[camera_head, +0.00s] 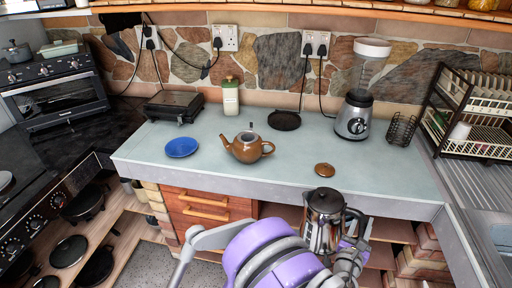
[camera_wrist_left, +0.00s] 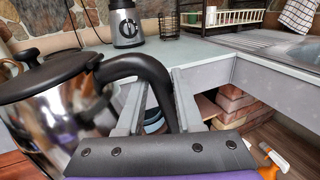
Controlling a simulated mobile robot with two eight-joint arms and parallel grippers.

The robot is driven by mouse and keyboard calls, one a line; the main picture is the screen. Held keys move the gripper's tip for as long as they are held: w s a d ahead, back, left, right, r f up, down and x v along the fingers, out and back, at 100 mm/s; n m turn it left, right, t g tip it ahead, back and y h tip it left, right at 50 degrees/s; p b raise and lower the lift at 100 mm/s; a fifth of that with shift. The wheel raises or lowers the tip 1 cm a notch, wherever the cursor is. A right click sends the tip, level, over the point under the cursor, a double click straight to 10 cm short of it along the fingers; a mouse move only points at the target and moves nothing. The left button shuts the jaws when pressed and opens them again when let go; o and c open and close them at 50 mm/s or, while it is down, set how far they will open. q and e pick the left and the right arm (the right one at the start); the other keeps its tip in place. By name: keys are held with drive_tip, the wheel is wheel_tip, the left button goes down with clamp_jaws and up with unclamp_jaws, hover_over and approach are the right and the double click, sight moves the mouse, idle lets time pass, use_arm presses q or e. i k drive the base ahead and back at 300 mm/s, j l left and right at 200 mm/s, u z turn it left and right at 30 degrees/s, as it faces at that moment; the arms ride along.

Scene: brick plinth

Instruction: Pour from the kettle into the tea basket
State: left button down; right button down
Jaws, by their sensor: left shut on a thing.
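A shiny metal kettle (camera_head: 322,222) with a dark lid is held in front of the counter's front edge, roughly upright. My left gripper (camera_head: 356,238) is shut on its black handle (camera_wrist_left: 140,68); the kettle body (camera_wrist_left: 62,118) fills the left of the left wrist view. A brown teapot (camera_head: 246,148) stands open on the counter, to the left of and beyond the kettle. I cannot clearly make out the tea basket; the teapot's opening is too small to show what is inside. A brown lid (camera_head: 325,170) lies on the counter right of the teapot. My right gripper is not in view.
A blue plate (camera_head: 182,147) lies left of the teapot. A green-and-white bottle (camera_head: 230,98), a black pan (camera_head: 285,120), a blender (camera_head: 354,115) and a wire basket (camera_head: 401,129) stand toward the back. The counter (camera_head: 285,180) is clear between the teapot and lid.

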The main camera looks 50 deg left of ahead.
sight(249, 137)
drive_tip(key=u, duration=1.95)
drive_tip(key=i+l+u, duration=0.35)
drive_tip(key=i+j, duration=0.05)
